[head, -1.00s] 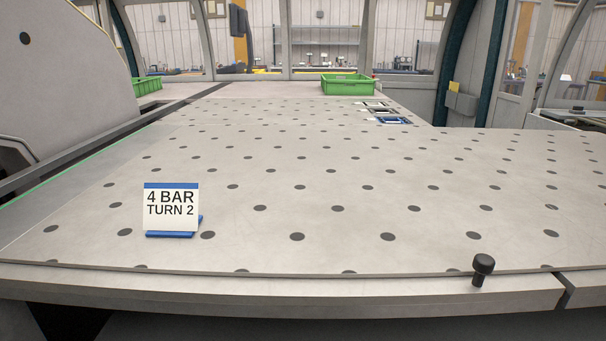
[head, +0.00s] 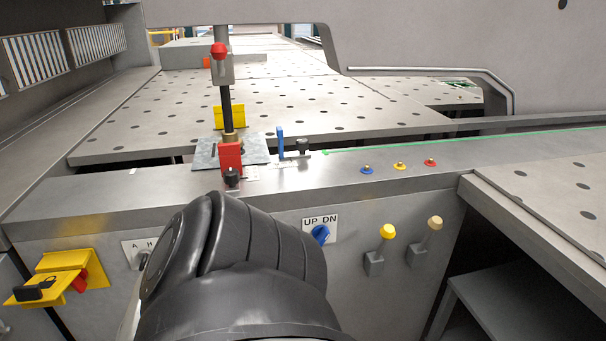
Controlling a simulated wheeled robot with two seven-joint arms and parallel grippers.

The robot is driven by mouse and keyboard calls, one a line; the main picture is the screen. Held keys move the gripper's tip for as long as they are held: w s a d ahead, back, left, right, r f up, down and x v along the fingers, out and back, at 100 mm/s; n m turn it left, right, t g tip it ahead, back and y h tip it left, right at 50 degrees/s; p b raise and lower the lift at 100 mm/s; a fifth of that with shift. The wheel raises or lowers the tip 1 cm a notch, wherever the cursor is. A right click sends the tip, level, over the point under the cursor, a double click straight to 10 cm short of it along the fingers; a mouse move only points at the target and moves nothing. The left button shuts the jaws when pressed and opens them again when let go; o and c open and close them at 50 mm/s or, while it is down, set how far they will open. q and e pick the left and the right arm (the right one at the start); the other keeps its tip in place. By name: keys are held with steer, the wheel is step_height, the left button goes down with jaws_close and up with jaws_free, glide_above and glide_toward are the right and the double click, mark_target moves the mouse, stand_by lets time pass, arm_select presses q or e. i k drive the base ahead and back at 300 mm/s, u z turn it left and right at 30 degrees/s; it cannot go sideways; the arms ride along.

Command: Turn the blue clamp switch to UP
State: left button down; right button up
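The blue clamp switch (head: 320,234) is a round blue knob on the front face of the machine, in the head view right of centre. A white label (head: 319,222) reading UP and DN sits behind and above it. The knob appears tilted, but I cannot tell which word it points to. A large dark part of my own arm fills the lower middle, close to the left of the switch. It hides part of the panel. Neither gripper's fingers show.
Yellow-topped (head: 388,231) and beige-topped (head: 435,222) levers stand right of the switch. Blue (head: 367,169), yellow (head: 399,165) and red (head: 430,162) buttons line the ledge. A red clamp block (head: 231,157) stands behind. A yellow bracket (head: 72,268) juts out at left.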

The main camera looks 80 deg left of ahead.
mark_target(321, 233)
steer(key=u, duration=0.8)
steer(key=i, duration=0.25)
steer(key=u, duration=1.55)
steer(key=k, duration=1.05)
steer(key=u, duration=1.1)
steer(key=i, duration=0.85)
